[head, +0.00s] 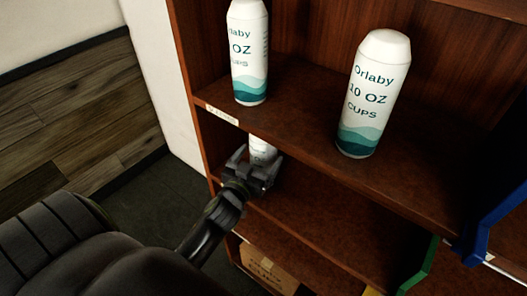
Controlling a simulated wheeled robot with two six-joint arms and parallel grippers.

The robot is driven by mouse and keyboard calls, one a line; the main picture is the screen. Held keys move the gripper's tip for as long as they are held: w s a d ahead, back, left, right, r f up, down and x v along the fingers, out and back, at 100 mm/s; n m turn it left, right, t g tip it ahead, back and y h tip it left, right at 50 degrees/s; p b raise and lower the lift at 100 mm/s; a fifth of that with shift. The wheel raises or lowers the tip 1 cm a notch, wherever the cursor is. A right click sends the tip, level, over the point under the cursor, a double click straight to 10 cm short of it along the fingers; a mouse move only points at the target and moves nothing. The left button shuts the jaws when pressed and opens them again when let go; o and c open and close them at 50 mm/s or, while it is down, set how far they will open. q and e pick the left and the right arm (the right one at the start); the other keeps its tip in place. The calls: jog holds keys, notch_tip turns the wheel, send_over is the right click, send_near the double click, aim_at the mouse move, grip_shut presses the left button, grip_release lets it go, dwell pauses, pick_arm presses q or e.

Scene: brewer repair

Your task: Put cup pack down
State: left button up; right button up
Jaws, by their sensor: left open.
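A white cup pack (262,150) with a teal pattern stands on the lower shelf (320,221) at its left end. Its top is hidden by the shelf board above and its lower part by my left gripper. My left gripper (254,166) is open at this pack, with its fingers close around or in front of it; I cannot tell whether they touch it. Two more cup packs marked "Orlaby 10 OZ cups" stand upright on the shelf above, one at the left (249,52) and one at the right (373,94). My right gripper is not in view.
The upper shelf board (300,125) lies close above my left gripper. A cardboard box (266,268) sits below. A blue object (497,222) and a green one (419,268) stand at the lower right. The lower shelf right of my gripper is clear.

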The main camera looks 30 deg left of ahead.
pick_arm(q)
jog(key=s+d, duration=0.1)
jog(key=s, duration=0.7)
jog(key=shift+s+d+b, duration=0.15)
jog(key=shift+s+b, duration=0.15)
jog(key=shift+b, duration=0.05)
